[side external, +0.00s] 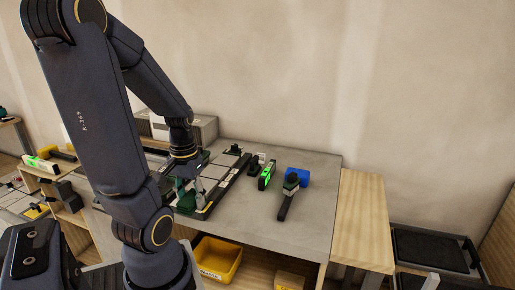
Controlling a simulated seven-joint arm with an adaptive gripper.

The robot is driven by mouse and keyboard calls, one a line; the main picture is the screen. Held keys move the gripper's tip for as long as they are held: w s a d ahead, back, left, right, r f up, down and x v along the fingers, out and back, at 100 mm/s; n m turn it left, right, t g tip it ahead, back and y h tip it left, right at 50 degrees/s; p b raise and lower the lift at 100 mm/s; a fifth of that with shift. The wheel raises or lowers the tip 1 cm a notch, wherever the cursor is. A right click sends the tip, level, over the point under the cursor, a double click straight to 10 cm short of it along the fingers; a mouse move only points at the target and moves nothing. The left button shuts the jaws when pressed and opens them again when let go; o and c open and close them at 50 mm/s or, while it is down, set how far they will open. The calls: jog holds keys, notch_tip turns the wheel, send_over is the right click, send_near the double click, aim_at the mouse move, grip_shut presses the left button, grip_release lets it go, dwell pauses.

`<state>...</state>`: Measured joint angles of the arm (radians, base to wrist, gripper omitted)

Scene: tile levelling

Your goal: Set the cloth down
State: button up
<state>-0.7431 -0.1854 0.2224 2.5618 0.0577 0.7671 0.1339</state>
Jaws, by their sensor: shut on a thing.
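My gripper (189,184) is low over the left part of the grey worktop, at the tiled area beside a dark rail. It is small in this view and partly covered by my own arm. A dark green piece, which looks like the cloth (186,202), hangs at its fingertips, and the gripper is shut on it. The lower edge of the cloth is close to the tiles; I cannot tell whether it touches them.
Right of the gripper lie a dark rail (228,182), a green-lit level (266,176), a black-handled tool (288,197) and a blue object (298,176). The worktop's right part (318,215) is clear. A yellow bin (218,259) sits on the shelf below.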

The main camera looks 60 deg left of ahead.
jog(key=w+a+f, duration=0.4)
jog(key=w+a, duration=0.2)
jog(key=w, duration=0.2)
send_over(225, 213)
jog(key=f, duration=0.5)
jog(key=shift+s+d, duration=0.2)
jog(key=shift+d, duration=0.1)
jog(key=shift+w+a+f, duration=0.15)
jog(key=shift+f, duration=0.1)
jog(key=shift+w+f, duration=0.1)
jog(key=shift+f, duration=1.5)
jog(key=o, duration=0.9)
jog(key=shift+f, duration=0.15)
jog(key=shift+c, duration=0.2)
